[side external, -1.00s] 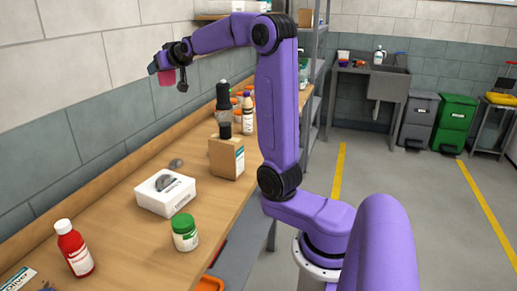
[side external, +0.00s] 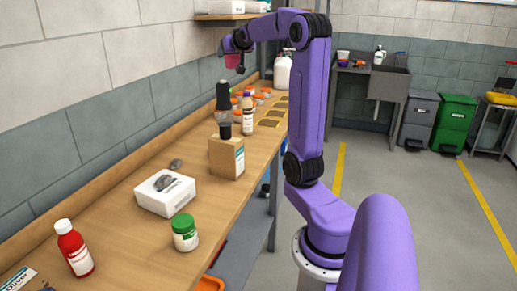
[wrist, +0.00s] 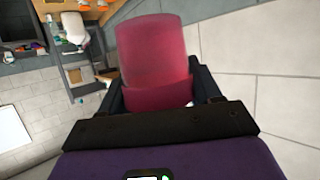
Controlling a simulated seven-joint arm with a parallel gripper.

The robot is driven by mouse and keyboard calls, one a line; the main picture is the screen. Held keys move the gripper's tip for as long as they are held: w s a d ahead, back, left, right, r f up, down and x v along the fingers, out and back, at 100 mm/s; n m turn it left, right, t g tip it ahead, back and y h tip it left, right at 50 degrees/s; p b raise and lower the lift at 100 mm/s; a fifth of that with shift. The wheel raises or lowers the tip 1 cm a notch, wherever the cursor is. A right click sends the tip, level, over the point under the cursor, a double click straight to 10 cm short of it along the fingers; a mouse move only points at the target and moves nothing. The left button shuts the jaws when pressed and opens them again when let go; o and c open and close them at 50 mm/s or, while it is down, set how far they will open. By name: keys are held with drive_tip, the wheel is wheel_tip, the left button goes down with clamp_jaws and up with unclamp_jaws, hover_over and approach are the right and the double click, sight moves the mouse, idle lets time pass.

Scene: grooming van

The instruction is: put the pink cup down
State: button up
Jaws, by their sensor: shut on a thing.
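The pink cup (wrist: 153,52) fills the middle of the wrist view, between the two dark fingers of my gripper (wrist: 160,90). My gripper is shut on it. In the side view the pink cup (side external: 233,61) is small and held in the air, above the far part of the wooden workbench (side external: 120,231), near the tiled wall. My gripper (side external: 232,48) there is partly hidden by its own wrist.
A cardboard box (side external: 226,158) with a dark device on it stands mid-bench. Bottles and orange-lidded jars stand behind it. A white box (side external: 165,192), green-lidded jar (side external: 186,233) and red bottle (side external: 74,248) are nearer. A white jug (side external: 283,70) stands at the far end.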

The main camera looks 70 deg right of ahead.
drive_tip(key=s+d+f+m+g+h, duration=0.15)
drive_tip(key=s+f, duration=0.45)
drive_tip(key=f, duration=0.6)
drive_tip(key=s+d+f+m+g+h, duration=0.1)
drive_tip(key=s+d+f+m+g, duration=0.3)
drive_tip(key=f, duration=0.9)
drive_tip(key=shift+n+t, duration=0.65)
drive_tip(key=shift+t, duration=0.1)
drive_tip(key=w+d+f, duration=0.1)
drive_tip(key=d+f, duration=0.2)
drive_tip(key=w+d+f, duration=0.2)
drive_tip(key=d+f, duration=0.1)
drive_tip(key=d, duration=0.1)
drive_tip(key=w+d+f, duration=0.2)
drive_tip(key=d+f, duration=0.1)
drive_tip(key=shift+w+d, duration=0.25)
drive_tip(key=shift+w+d+f, duration=0.2)
drive_tip(key=shift+d+f, duration=0.05)
drive_tip(key=shift+f, duration=1.7)
drive_tip(key=shift+f, duration=0.15)
drive_tip(key=o, duration=1)
drive_tip(key=shift+o, duration=0.2)
